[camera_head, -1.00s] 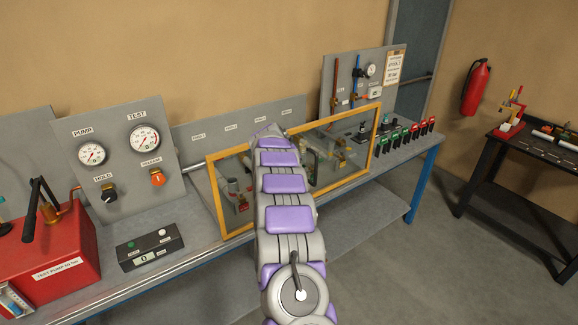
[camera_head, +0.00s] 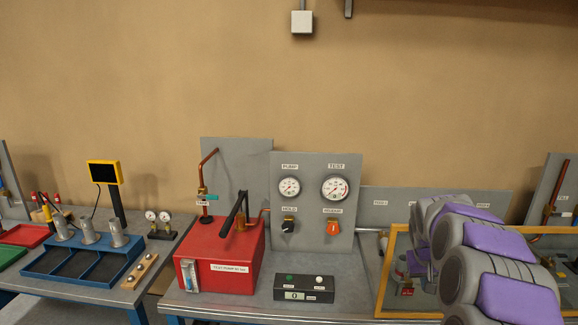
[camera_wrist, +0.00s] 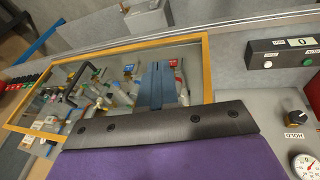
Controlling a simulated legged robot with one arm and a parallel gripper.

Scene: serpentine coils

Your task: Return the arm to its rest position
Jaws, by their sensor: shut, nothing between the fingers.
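My purple and grey arm (camera_head: 490,262) is curled at the right edge of the head view, in front of the yellow-framed case. The gripper end is hidden in that view. In the wrist view my gripper (camera_wrist: 157,82) shows as narrow blue-grey fingers beyond a dark bar and a purple panel. It is shut and empty. It appears over the yellow-framed case (camera_wrist: 204,70), with valves and fittings behind the pane. I cannot tell the exact gap between the fingers and the case.
A red test pump (camera_head: 222,262), a gauge panel (camera_head: 313,170) and a black control box (camera_head: 306,287) stand on the bench left of my arm. A blue tray (camera_head: 62,281) and a yellow-framed display (camera_head: 104,172) are further left.

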